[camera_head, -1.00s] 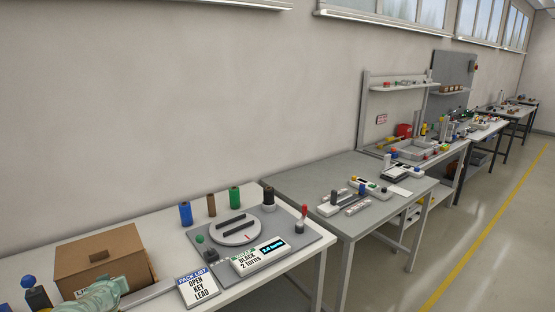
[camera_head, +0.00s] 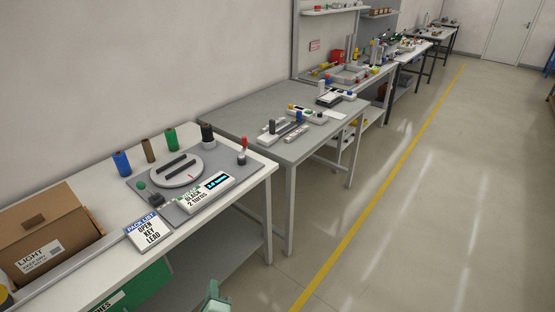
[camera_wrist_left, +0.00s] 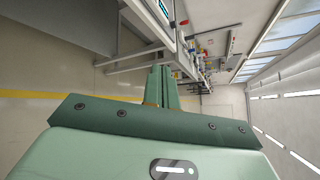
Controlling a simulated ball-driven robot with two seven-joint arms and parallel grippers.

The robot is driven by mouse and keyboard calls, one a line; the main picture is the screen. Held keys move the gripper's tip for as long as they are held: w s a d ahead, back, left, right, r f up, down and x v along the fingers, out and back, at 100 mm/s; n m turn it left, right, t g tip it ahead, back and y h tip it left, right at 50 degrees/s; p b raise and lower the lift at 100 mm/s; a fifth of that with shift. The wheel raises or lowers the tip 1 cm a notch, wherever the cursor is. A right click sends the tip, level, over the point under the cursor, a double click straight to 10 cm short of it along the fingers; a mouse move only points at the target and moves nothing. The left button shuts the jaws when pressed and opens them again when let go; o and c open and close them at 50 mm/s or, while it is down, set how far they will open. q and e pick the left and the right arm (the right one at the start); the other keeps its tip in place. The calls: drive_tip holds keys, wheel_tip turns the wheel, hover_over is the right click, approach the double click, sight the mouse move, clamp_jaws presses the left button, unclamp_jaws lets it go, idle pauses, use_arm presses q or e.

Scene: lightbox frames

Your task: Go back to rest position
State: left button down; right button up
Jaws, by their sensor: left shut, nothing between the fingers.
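My left gripper (camera_head: 215,298) shows as a small pale green tip at the bottom edge of the head view, in front of the bench and clear of everything on it. In the left wrist view the green fingers of my left gripper (camera_wrist_left: 160,85) are shut together with nothing between them. My right gripper is in neither view.
The near white bench (camera_head: 95,180) carries a cardboard box (camera_head: 40,235), a pack list card (camera_head: 150,232) and a grey board (camera_head: 222,172) with a round dial and colored cylinders. A green bin (camera_head: 140,290) is below. Open floor (camera_head: 420,220) lies right.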

use_arm(q)
drive_tip(key=s+a+r+n+g+y, duration=0.1)
drive_tip(key=s+a+r+n+g, duration=0.3)
drive_tip(key=s+a+n, duration=0.35)
drive_tip(key=s+a+r+n+g+y, duration=0.1)
drive_tip(key=s+a+r+n+g, duration=0.3)
drive_tip(key=s+a+n, duration=0.35)
drive_tip(key=s+d+f+n+g+h+b, duration=0.1)
drive_tip(key=s+d+f+h+b, duration=0.2)
drive_tip(key=f, duration=1.5)
drive_tip(key=s+d+f+g+b, duration=0.2)
drive_tip(key=d+f+b, duration=0.15)
drive_tip(key=f, duration=1.55)
drive_tip(key=s+a+f+n+g+h+b, duration=0.1)
drive_tip(key=s+f+b, duration=0.5)
drive_tip(key=s+f, duration=1.2)
drive_tip(key=shift+s+f+n+g+h, duration=0.2)
drive_tip(key=shift+s+n+g+h, duration=0.1)
drive_tip(key=shift+n+g, duration=0.6)
